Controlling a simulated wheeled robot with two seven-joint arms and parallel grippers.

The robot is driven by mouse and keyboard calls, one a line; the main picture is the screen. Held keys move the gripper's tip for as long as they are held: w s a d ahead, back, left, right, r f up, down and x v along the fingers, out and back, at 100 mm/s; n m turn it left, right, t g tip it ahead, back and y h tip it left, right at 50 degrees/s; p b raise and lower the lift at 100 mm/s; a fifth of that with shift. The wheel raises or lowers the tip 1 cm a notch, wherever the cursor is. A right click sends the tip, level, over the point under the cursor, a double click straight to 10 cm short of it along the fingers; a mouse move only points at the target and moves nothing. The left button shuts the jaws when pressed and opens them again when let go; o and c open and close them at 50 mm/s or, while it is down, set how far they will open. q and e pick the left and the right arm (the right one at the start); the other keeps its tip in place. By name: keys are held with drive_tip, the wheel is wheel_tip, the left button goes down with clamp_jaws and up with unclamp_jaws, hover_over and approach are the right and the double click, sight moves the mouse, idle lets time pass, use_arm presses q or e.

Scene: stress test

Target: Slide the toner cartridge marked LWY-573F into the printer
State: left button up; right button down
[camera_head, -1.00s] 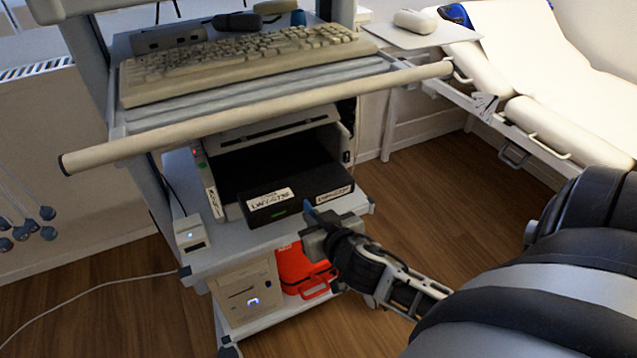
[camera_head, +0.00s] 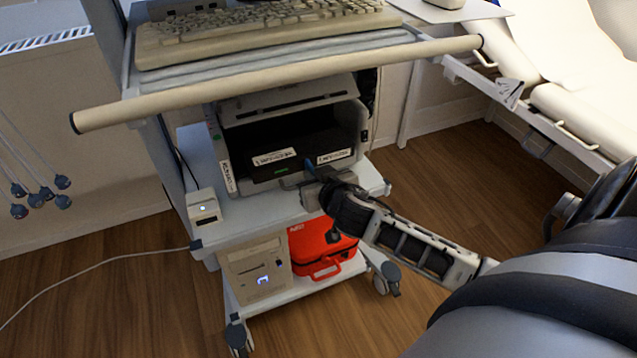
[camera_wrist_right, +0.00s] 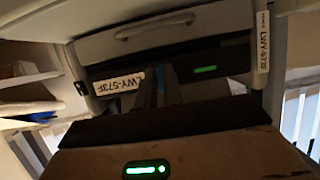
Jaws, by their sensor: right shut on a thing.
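The black toner cartridge (camera_head: 262,172) lies in the dark front bay of the printer (camera_head: 290,98), with two white labels and a green light on its front. In the right wrist view the cartridge (camera_wrist_right: 228,65) has a label reading LWY-573F. The printer frame beside it carries an upright label (camera_wrist_right: 263,45) with the same code. My right gripper (camera_head: 310,174) is shut on the cartridge's front, near a blue part; the fingers (camera_wrist_right: 165,85) cover part of that front. How deep the cartridge sits cannot be told exactly. My left gripper is not in view.
A shelf with a keyboard (camera_head: 265,30) and a cream handlebar (camera_head: 280,82) overhangs the printer. A small white box (camera_head: 204,206) stands left of it. Below are a beige device (camera_head: 258,270) and a red case (camera_head: 322,250). A bed (camera_head: 590,100) is at right.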

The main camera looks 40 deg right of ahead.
sight(305, 164)
drive_tip(key=shift+w+d+r+b, duration=0.1)
drive_tip(key=shift+w+d+b, duration=0.15)
drive_tip(key=shift+w, duration=0.6)
drive_tip(key=shift+w+d+b, duration=0.15)
drive_tip(key=shift+w+b, duration=0.05)
drive_tip(key=shift+w, duration=0.65)
drive_tip(key=shift+w+d+b, duration=0.2)
drive_tip(key=shift+w+b, duration=0.1)
drive_tip(key=shift+w, duration=0.6)
drive_tip(key=shift+f, duration=0.35)
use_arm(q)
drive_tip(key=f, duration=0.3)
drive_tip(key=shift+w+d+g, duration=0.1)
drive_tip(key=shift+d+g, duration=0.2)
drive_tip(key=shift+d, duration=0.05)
use_arm(e)
drive_tip(key=shift+f, duration=0.1)
